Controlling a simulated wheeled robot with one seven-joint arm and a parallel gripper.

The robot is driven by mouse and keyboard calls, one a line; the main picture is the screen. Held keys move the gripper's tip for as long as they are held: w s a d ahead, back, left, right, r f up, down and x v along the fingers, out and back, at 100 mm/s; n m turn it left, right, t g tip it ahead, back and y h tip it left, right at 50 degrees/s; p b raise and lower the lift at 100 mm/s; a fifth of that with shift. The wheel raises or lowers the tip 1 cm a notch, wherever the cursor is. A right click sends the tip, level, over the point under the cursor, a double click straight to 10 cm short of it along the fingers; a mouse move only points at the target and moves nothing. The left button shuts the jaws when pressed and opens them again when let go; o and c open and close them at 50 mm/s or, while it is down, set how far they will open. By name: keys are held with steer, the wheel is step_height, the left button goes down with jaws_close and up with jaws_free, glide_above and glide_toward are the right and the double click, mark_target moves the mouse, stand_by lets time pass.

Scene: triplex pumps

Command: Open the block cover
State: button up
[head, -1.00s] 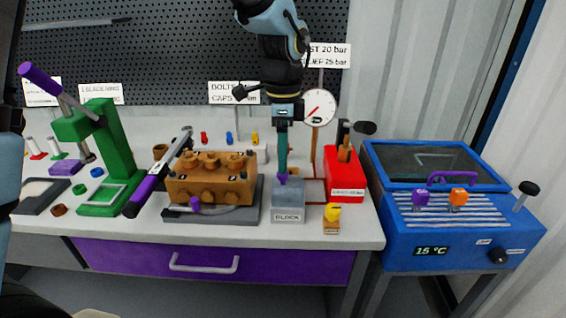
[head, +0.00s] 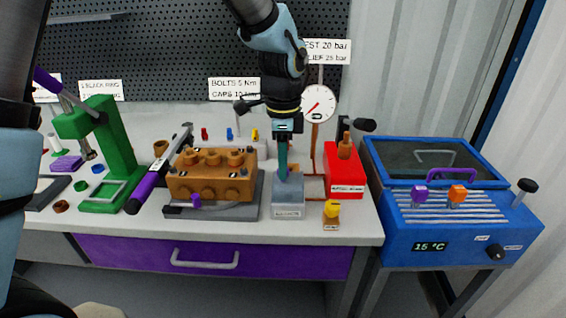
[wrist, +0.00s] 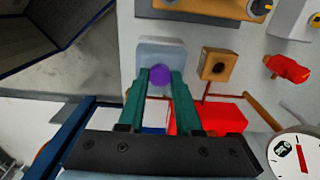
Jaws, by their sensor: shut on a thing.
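A grey block (head: 288,197) stands near the front of the bench, between a brown pump body and a red box. The label on its front face is hard to read. My gripper (head: 284,174) reaches straight down onto it with green fingers. In the wrist view the gripper (wrist: 160,85) is shut on a round purple knob (wrist: 160,75). The knob sits over the pale block top (wrist: 148,55). Whether the cover is lifted off its seat cannot be told, since the fingers hide part of the top.
The brown pump body (head: 212,180) is close on the left and the red box (head: 345,178) close on the right. A yellow-topped piece (head: 331,209) stands in front of the red box. A round gauge (head: 318,103) stands behind. A blue bath (head: 455,235) is farther right.

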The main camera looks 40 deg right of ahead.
jaws_close()
stand_by(0.8)
